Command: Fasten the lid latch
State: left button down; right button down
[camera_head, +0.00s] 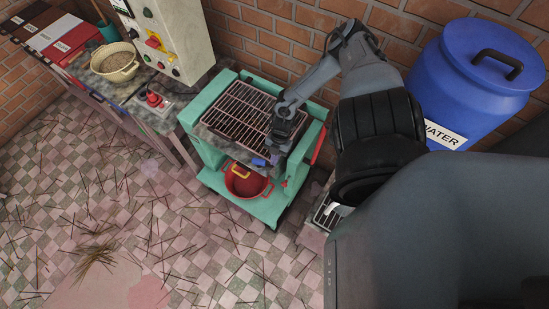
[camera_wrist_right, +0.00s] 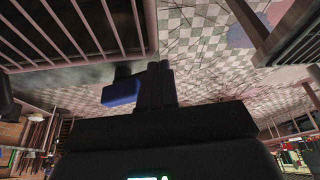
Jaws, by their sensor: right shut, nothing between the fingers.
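The green machine (camera_head: 200,150) has a barred grate lid (camera_head: 238,108) lying over its top. A small blue piece, apparently the lid latch (camera_head: 259,162), sits at the front edge below the grate. My right gripper (camera_head: 273,157) is at this front edge, just right of the blue piece. In the right wrist view my shut, empty fingers (camera_wrist_right: 156,84) stand right beside the blue latch (camera_wrist_right: 120,93), with the grate bars (camera_wrist_right: 75,28) at upper left. I cannot tell whether they touch, nor whether the latch is fastened. My left gripper is out of view.
A red pot (camera_head: 240,185) with a yellow handle stands on the machine's lower shelf. A blue water barrel (camera_head: 470,75) stands at the right by the brick wall. A bench with a bowl (camera_head: 115,68) and a control box (camera_head: 175,40) are at the left. Thin sticks litter the tiled floor.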

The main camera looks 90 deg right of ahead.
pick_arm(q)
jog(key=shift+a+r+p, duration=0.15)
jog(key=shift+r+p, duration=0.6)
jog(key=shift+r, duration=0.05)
pick_arm(e)
jog(key=shift+a+m, duration=0.25)
jog(key=shift+m, duration=0.15)
dwell(0.9)
